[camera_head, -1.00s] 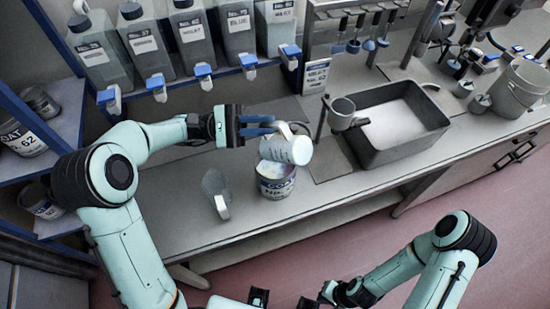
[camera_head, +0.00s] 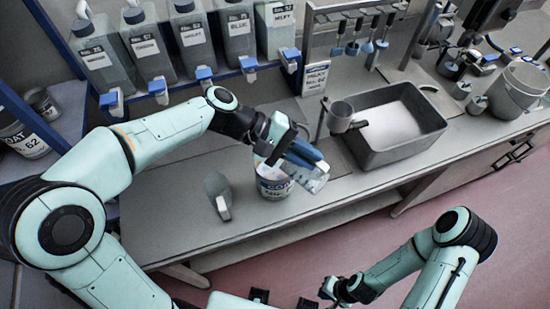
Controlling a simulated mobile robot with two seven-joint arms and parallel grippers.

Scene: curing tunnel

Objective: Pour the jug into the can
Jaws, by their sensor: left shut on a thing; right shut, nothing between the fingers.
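My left gripper (camera_head: 303,156) is shut on the jug (camera_head: 314,183), a pale, partly see-through vessel largely hidden behind the blue fingers. The jug is steeply tilted above and beside the can, its lower end to the right of the can's rim. The can (camera_head: 271,187) stands upright on the bench with a dark-lettered label and pale contents at its mouth. The gripper and jug cover part of its opening. I cannot make out a stream. My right gripper (camera_head: 333,290) is shut and empty at the bottom, away from the bench.
Several tap bottles (camera_head: 147,45) line the back shelf. The front bench edge is clear.

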